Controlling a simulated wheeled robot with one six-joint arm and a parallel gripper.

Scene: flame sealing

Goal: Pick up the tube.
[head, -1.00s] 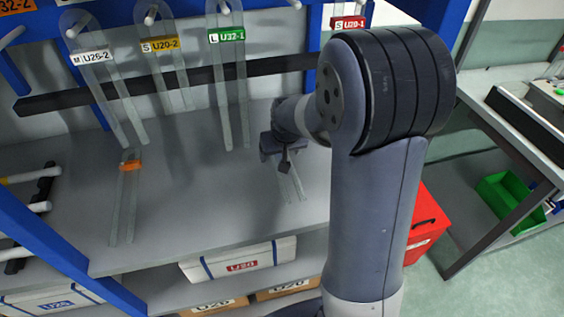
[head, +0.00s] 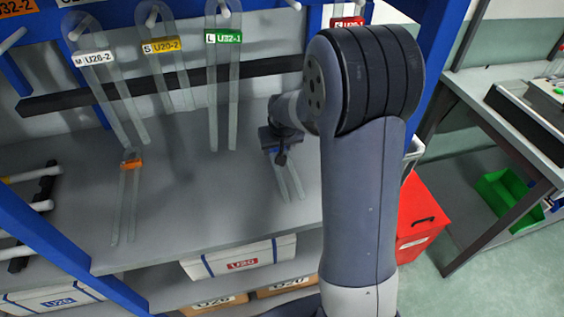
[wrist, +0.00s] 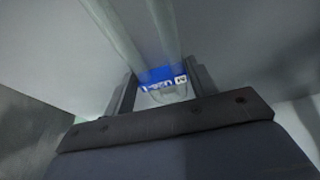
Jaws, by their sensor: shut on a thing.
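My gripper (head: 281,148) is over the right part of the grey shelf board, at the end of my arm. In the wrist view its two fingers (wrist: 163,88) are closed around a clear U-shaped tube (wrist: 148,32) at its blue label (wrist: 158,73). The label's lettering is upside down and hard to read. In the head view the legs of this tube (head: 291,182) stick out below the gripper, toward the front edge. I cannot tell whether the legs touch the board.
Tubes with white (head: 93,58), yellow (head: 165,45) and green (head: 224,37) labels hang at the back. An orange-labelled tube (head: 131,163) is at the left. Below are white boxes (head: 243,258); a red bin (head: 418,215) stands right. The board's middle is clear.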

